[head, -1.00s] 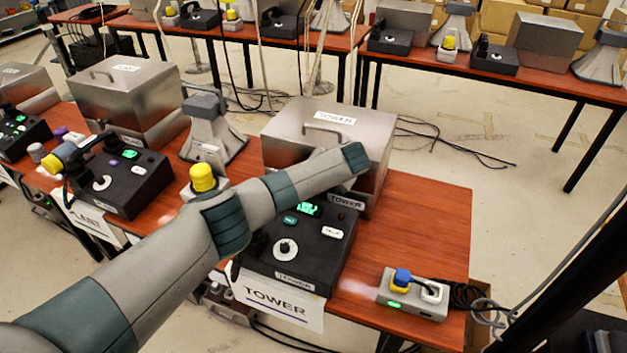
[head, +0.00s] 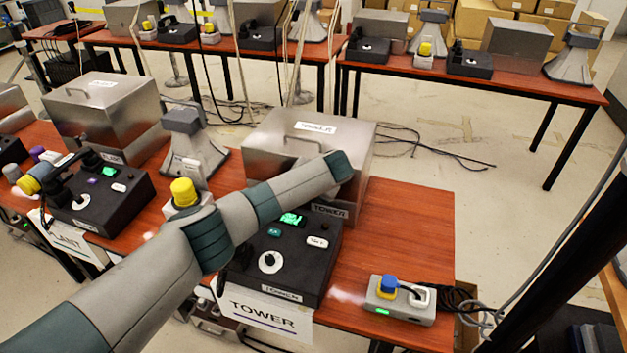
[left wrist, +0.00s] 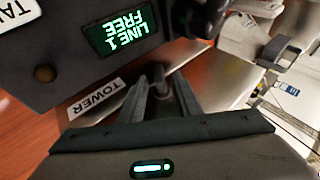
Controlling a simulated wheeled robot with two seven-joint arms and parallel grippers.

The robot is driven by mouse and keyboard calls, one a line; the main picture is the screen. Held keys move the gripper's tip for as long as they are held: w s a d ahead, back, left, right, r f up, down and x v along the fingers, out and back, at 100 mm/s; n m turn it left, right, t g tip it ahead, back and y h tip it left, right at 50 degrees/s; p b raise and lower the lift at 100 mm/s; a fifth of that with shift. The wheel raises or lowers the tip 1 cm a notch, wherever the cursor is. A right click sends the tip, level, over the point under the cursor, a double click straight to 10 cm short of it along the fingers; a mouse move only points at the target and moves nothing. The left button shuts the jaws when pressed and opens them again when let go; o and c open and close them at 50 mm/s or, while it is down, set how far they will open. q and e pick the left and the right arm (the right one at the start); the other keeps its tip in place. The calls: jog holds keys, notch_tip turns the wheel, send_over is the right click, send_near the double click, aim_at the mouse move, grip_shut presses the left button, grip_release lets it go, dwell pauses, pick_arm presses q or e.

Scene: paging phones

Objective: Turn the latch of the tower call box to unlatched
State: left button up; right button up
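The tower call box (head: 262,153) is a silver metal box with a handle on its lid and a TOWER label. It stands at the back of the near table. My left arm crosses in front of it. In the head view the left gripper is hidden behind my wrist, and so is the latch. In the left wrist view the left gripper (left wrist: 163,78) has its dark fingers apart. A small grey rounded piece, perhaps the latch (left wrist: 166,84), shows between them. I cannot tell whether the fingers touch it. My right gripper is not in view.
The black tower console (head: 290,262) sits under my left forearm. A yellow-capped beacon (head: 184,192) and a grey horn (head: 190,150) stand to its left. A power strip (head: 400,305) lies at front right. The table's right part (head: 405,230) is clear.

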pick_arm(q)
jog(key=b+v, duration=0.3)
jog(key=v, duration=1.3)
jog(key=shift+s+r, duration=0.2)
jog(key=shift+r, duration=0.15)
jog(key=shift+d, duration=0.1)
